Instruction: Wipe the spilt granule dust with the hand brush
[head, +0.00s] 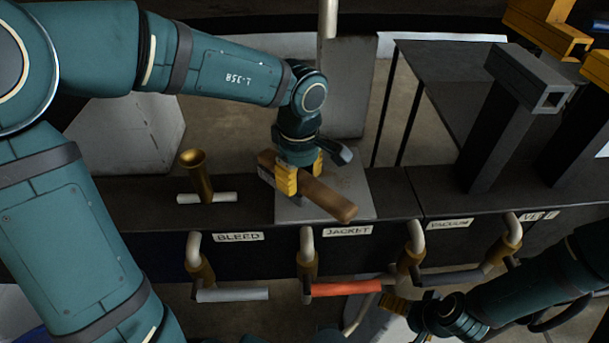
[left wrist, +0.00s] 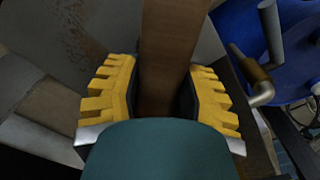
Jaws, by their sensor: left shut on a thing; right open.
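The hand brush (head: 330,200) shows as a long brown wooden piece lying slantwise over a grey plate (head: 294,213) on the dark bench. My left gripper (head: 298,180) is shut on it from above, its yellow fingers on either side. In the left wrist view the brush (left wrist: 170,45) runs between the yellow fingers (left wrist: 165,100). My right gripper (head: 396,305) is open and empty at the lower right, below the bench front.
A brass funnel-like piece (head: 197,172) stands left of the plate. Valve handles line the bench front, including a red one (head: 347,287) under the JACKET label (head: 347,231). A dark post with a square grey tube end (head: 528,80) rises at the right.

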